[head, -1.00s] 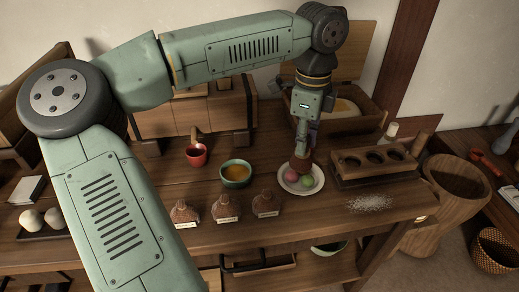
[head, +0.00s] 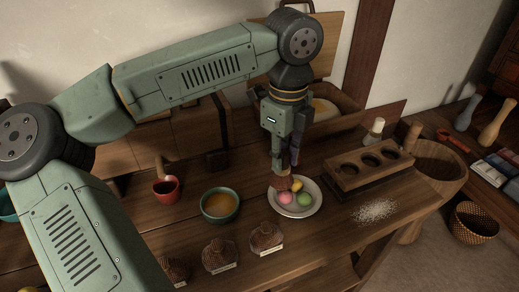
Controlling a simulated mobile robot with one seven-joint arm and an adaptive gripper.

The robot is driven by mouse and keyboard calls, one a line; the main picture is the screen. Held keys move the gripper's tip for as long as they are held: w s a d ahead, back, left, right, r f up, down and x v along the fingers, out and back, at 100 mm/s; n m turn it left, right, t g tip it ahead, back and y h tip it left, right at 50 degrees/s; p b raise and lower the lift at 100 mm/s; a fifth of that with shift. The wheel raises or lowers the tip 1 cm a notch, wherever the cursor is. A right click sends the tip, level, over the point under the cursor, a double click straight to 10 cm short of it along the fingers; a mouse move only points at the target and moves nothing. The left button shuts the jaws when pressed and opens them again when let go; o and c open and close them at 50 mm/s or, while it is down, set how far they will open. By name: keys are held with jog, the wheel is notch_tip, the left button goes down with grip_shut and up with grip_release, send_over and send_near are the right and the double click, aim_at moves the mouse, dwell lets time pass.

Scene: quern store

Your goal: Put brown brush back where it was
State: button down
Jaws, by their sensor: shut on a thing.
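My gripper (head: 285,163) points down at the back left edge of a white plate (head: 316,207). It is shut on a small brown thing that looks like the brown brush (head: 281,183), mostly hidden below the fingers. I cannot tell whether the brush touches the plate. The plate holds a pink ball (head: 285,198), a green ball (head: 304,199) and a yellow ball (head: 297,185).
A wooden block with round hollows (head: 371,165) stands right. White grains (head: 375,211) lie before it. A wooden mortar (head: 435,178) stands beyond the table's right end.

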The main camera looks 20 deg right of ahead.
jog(key=w+f, duration=0.1)
jog(key=w, duration=0.1)
jog(key=w+a+f+p, duration=0.1)
jog(key=w, duration=0.1)
jog(key=w+a+f, duration=0.1)
jog(key=w, duration=0.2)
jog(key=shift+f+p, duration=0.3)
jog(key=shift+p, duration=0.05)
jog(key=shift+f, duration=0.3)
jog(key=shift+f, duration=0.15)
jog(key=c, duration=1.4)
grip_release()
notch_tip(320, 180, up, 12)
jog(key=shift+r, duration=0.15)
